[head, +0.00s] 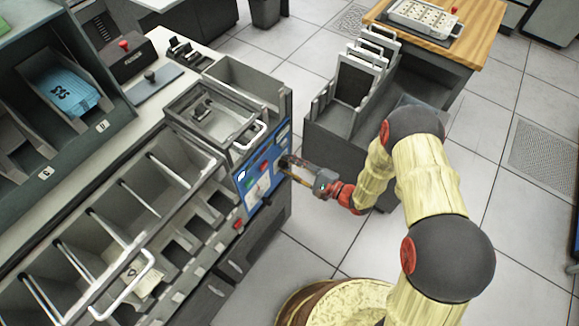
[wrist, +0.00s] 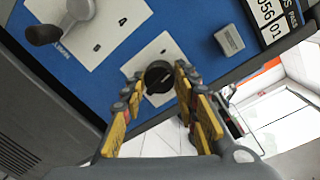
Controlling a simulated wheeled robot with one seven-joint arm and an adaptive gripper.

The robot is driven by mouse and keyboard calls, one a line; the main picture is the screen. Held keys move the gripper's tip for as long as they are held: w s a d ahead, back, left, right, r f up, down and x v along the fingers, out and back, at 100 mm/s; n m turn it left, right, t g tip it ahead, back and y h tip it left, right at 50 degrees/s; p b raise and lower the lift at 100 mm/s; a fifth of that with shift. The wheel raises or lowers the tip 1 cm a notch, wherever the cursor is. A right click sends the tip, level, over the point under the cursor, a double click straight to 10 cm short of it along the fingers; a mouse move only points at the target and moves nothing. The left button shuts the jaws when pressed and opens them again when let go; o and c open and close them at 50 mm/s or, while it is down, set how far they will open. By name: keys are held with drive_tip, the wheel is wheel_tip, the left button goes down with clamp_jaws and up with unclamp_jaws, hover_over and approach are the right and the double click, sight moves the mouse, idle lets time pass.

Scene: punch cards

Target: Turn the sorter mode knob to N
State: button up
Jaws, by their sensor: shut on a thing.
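The sorter's blue control panel (head: 254,182) is on the machine's end face, at the middle of the head view. In the wrist view, a round black knob (wrist: 157,73) sits on a small white plate on this panel. My gripper (head: 288,168) reaches the panel from the right. In the wrist view its yellow fingers (wrist: 161,80) are on either side of the knob and shut on it. In the head view the knob is hidden at my fingertips. The knob's pointer and the small plate's lettering are too small to read.
In the wrist view, a dark-handled lever (wrist: 45,34) on a larger white plate and a grey square button (wrist: 229,40) are on the panel. The sorter's open card pockets (head: 125,215) run left. A grey card rack (head: 335,120) stands behind my arm. Tiled floor shows between.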

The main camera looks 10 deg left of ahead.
drive_tip(key=shift+s+n+t+b, duration=0.1)
drive_tip(key=shift+n+t+b, duration=0.2)
drive_tip(key=shift+n+b, duration=2.1)
drive_tip(key=shift+n+h+p, duration=0.3)
drive_tip(key=shift+n+p, duration=0.6)
drive_tip(key=shift+n, duration=0.1)
drive_tip(key=o, duration=1.2)
drive_tip(key=shift+c, duration=0.2)
drive_tip(key=f+v, duration=0.1)
drive_tip(key=v, duration=1.1)
drive_tip(key=shift+r, duration=0.35)
